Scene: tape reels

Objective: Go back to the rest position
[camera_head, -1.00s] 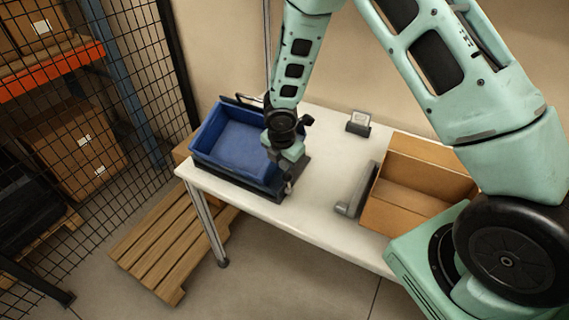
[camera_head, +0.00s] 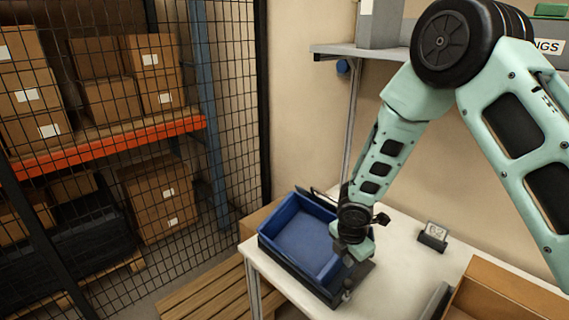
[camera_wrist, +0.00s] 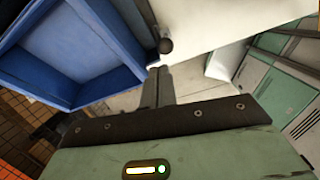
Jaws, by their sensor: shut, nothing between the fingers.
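My gripper (camera_head: 349,288) is at the right side of the blue bin (camera_head: 290,213), over the white table (camera_head: 395,262). Its fingers are shut and empty in the wrist view (camera_wrist: 158,86). The wrist view shows the blue bin (camera_wrist: 140,50) at left, with its inside empty as far as it shows. The bin sits in a dark tray or base on the table. No tape reel shows in these frames.
A small display stand (camera_head: 433,236) is behind on the table. An open cardboard box (camera_head: 490,285) is at right, with a grey object (camera_head: 434,300) beside it. A shelf (camera_head: 385,52) hangs above. A wire fence (camera_head: 110,130) and a wooden pallet (camera_head: 205,295) are at left.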

